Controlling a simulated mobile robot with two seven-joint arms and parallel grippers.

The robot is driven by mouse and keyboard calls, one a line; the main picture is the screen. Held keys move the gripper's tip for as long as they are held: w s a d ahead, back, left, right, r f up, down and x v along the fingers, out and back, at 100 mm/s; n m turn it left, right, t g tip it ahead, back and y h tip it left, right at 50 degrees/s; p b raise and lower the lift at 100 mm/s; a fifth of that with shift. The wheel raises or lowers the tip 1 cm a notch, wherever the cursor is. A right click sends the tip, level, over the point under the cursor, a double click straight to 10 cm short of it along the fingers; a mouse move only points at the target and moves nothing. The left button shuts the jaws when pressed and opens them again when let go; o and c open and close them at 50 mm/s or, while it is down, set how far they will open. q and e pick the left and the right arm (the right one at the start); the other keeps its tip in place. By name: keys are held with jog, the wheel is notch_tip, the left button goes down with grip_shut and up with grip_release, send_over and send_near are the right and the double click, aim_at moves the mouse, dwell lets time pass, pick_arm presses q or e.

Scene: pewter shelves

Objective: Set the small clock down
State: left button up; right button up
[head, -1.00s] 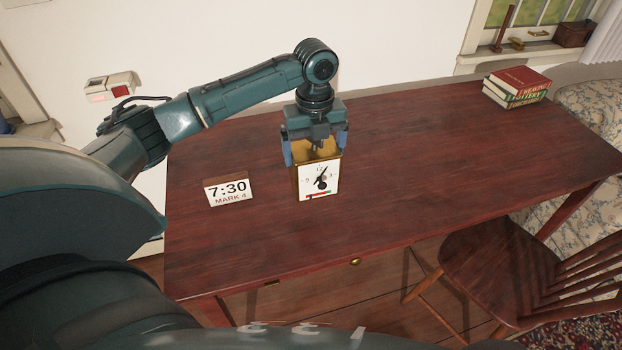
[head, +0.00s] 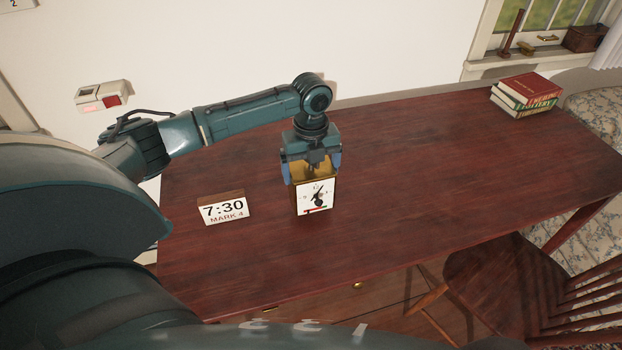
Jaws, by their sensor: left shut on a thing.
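The small clock (head: 316,198) has a brass-coloured case and a white face with dark hands. It is upright on or just above the dark red wooden table (head: 420,180); I cannot tell whether its base touches. My left gripper (head: 312,172) comes down from above and is shut on the top of the clock, with a blue finger at each side. The gripper hides part of the clock's top. My right gripper is not in view.
Several stacked books (head: 526,95) lie at the far right corner. A wooden chair (head: 510,290) is at the front right. The table's middle and right are clear.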

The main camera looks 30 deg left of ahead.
pick_arm(q)
notch_tip(320, 180, down, 3)
jog(key=shift+w+f, duration=0.1)
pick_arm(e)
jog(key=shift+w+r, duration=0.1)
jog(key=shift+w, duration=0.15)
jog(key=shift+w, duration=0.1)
pick_arm(q)
jog(key=o, duration=1.8)
jog(key=shift+f, duration=0.2)
jog(key=shift+c, duration=0.2)
jog(key=shift+r, duration=0.1)
